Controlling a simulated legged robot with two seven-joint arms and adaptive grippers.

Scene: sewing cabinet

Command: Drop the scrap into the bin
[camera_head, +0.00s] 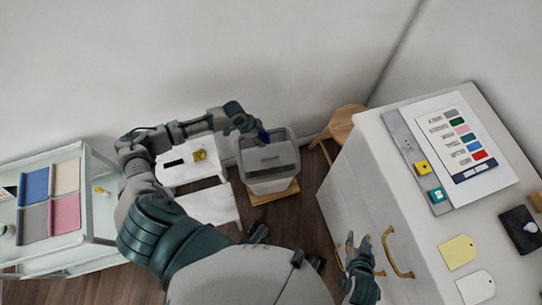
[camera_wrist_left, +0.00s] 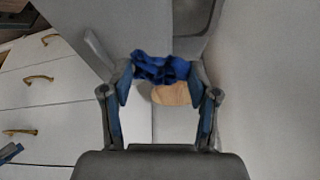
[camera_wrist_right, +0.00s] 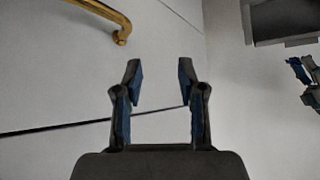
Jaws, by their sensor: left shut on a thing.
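The scrap is a small crumpled blue cloth (camera_wrist_left: 160,68) between the fingertips of my left gripper (camera_wrist_left: 163,80). In the head view the blue scrap (camera_head: 263,135) shows at the tip of my left gripper (camera_head: 253,130), at the far side of the bin's top. The grey bin (camera_head: 270,187) stands on a wooden base by the wall. A grey panel inside it hides its contents. My right gripper (camera_head: 357,250) is beside the white cabinet's drawer front; in the right wrist view its fingers (camera_wrist_right: 158,85) are apart with nothing between them.
The white cabinet (camera_head: 345,190) with brass handles stands right of the bin. A round wooden stool (camera_head: 348,122) is behind it. A white step-like stand (camera_head: 210,205) is left of the bin. A shelf with coloured fabric squares (camera_head: 65,215) is at far left.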

